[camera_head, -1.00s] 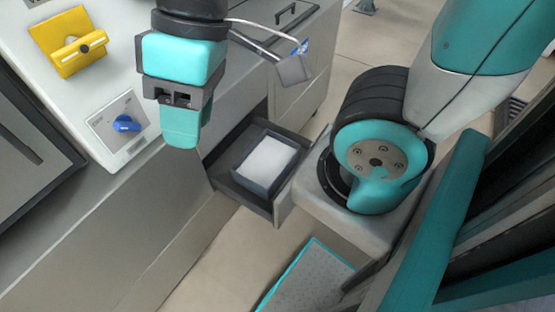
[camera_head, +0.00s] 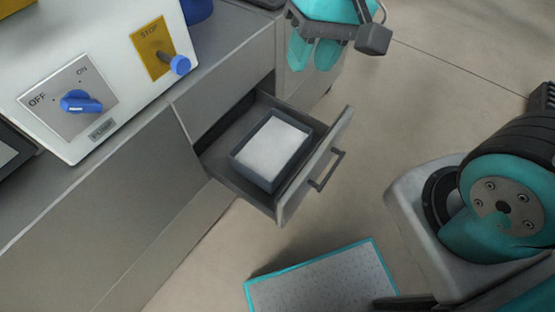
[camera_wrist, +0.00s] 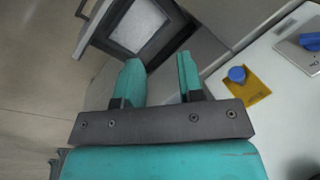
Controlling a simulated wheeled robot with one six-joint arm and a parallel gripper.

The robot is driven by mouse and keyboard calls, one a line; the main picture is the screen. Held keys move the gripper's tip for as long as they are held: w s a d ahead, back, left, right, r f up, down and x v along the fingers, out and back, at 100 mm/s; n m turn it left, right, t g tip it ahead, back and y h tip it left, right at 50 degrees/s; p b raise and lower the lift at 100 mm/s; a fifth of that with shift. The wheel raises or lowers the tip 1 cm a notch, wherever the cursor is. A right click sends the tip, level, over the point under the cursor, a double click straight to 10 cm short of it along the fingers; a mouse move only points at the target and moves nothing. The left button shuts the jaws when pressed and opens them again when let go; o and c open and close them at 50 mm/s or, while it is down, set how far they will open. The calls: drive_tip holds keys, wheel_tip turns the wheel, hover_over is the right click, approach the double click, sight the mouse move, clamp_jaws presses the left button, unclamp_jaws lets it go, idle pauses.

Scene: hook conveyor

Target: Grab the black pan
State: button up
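A dark grey, nearly black rectangular pan (camera_head: 250,172) lies in the open drawer and holds a flat white fill. It could be the black pan; no other pan shows clearly. In the wrist view its white fill (camera_wrist: 138,26) is at the top, beyond the fingers. My gripper (camera_head: 313,55) has teal fingers and is at the top of the head view, behind and right of the pan, apart from it. The wrist view shows my gripper (camera_wrist: 159,62) with its fingers apart and nothing between them.
The open drawer (camera_head: 325,160) sticks out from the grey cabinet (camera_head: 110,225). On the white unit above are a blue ON/OFF knob (camera_head: 80,102) and a yellow STOP plate (camera_head: 150,45) with a blue knob. A teal-edged panel (camera_head: 320,285) is low in front.

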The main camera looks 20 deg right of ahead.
drive_tip(key=w+d+f+m+h+b, duration=0.15)
drive_tip(key=w+f+m+b, duration=0.3)
drive_tip(key=f, duration=0.55)
drive_tip(key=w+d+f+m+b, duration=0.25)
drive_tip(key=f+b, duration=0.25)
drive_tip(key=f, duration=0.5)
drive_tip(key=w+d+f+m+h+b, duration=0.1)
drive_tip(key=w+f+m+b, duration=0.35)
drive_tip(key=f, duration=0.55)
drive_tip(key=shift+g+y, duration=0.25)
drive_tip(key=shift+g, duration=0.05)
drive_tip(key=f+b, duration=0.1)
drive_tip(key=f, duration=0.2)
drive_tip(key=f+b, duration=0.1)
drive_tip(key=f, duration=0.3)
drive_tip(key=a+f+b, duration=0.1)
drive_tip(key=f+b, duration=0.1)
drive_tip(key=f, duration=0.1)
drive_tip(key=shift+s+f, duration=0.3)
drive_tip(key=shift+f, duration=0.05)
drive_tip(key=shift+s+a+f+b, duration=0.1)
drive_tip(key=shift+f+b, duration=0.35)
drive_tip(key=shift+f, duration=0.55)
drive_tip(key=shift+s+a+f+b, duration=0.15)
drive_tip(key=shift+f+b, duration=0.35)
drive_tip(key=shift+f, duration=0.5)
drive_tip(key=shift+s+a+f+b, duration=0.1)
drive_tip(key=shift+f+b, duration=0.35)
drive_tip(key=shift+f, duration=0.55)
